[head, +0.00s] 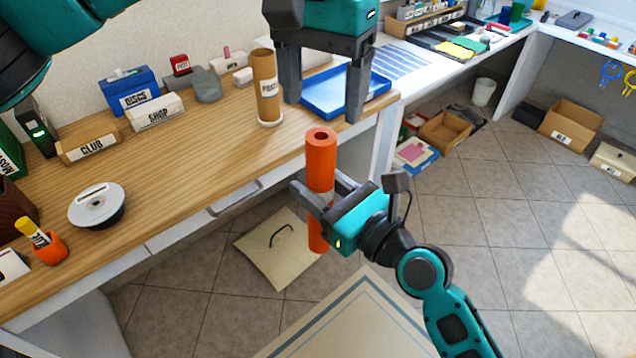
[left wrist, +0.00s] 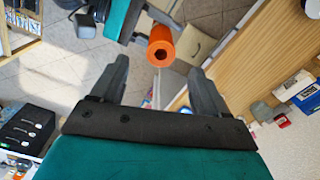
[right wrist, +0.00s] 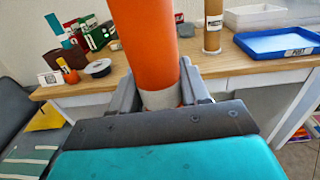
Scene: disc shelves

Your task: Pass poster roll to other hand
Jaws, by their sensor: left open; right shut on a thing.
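The orange poster roll (head: 321,165) stands upright in front of the wooden table, with a pale band near its middle. My right gripper (head: 313,194) is shut on the roll at that band. The right wrist view shows the roll (right wrist: 150,45) rising between the right fingers (right wrist: 160,98). My left gripper (head: 321,105) is open and empty, pointing down above the roll's top end. In the left wrist view, the roll's hollow end (left wrist: 163,54) shows just beyond the gap between the open left fingers (left wrist: 158,85). The two are apart.
The wooden table (head: 190,180) holds a cardboard tube in a round base (head: 265,88), a blue tray (head: 345,95), small labelled boxes and a disc spindle (head: 97,205). Cardboard boxes (head: 450,132) stand on the tiled floor at the right. Open floor lies right of my right arm.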

